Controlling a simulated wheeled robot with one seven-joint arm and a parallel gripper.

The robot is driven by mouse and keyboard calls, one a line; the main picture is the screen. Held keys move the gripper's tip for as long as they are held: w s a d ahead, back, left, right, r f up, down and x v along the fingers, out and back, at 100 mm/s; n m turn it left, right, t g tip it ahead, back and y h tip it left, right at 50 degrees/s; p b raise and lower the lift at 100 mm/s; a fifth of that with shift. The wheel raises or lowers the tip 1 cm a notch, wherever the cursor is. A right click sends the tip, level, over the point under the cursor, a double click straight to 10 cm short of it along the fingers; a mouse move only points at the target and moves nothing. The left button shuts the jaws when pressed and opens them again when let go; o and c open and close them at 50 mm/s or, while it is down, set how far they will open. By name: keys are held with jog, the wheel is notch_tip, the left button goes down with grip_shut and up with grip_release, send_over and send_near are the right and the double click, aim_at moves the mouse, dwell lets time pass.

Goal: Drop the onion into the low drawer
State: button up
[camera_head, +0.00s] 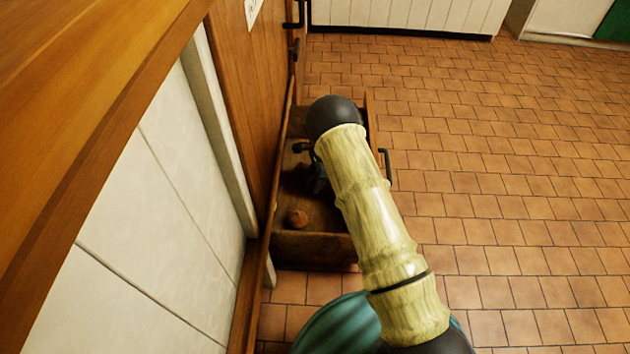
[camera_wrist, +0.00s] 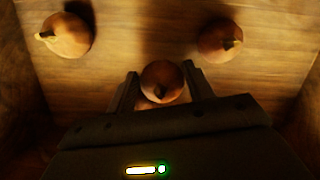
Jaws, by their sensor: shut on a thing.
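The low drawer (camera_head: 312,248) is a brown wooden box, pulled open beneath the counter in the head view. In the wrist view my gripper (camera_wrist: 160,78) is shut on an onion (camera_wrist: 162,88), a brown round one held between its two fingers above the drawer's wooden floor (camera_wrist: 150,45). Two other onions lie in the drawer in the wrist view, one at the left (camera_wrist: 68,36) and one at the right (camera_wrist: 220,41). My arm hides much of the drawer and the held onion there.
The drawer's dark handle (camera_head: 387,166) is on its right side. A wooden cabinet front (camera_head: 250,90) and a counter top (camera_head: 80,70) run along the left. The tiled floor (camera_head: 510,200) to the right is clear. White cabinets (camera_head: 410,14) stand at the back.

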jog(key=shift+f, duration=0.5)
jog(key=o, duration=1)
jog(key=shift+r, duration=0.45)
jog(key=p+v, duration=0.7)
jog(key=v, duration=0.5)
jog(key=shift+r, duration=0.15)
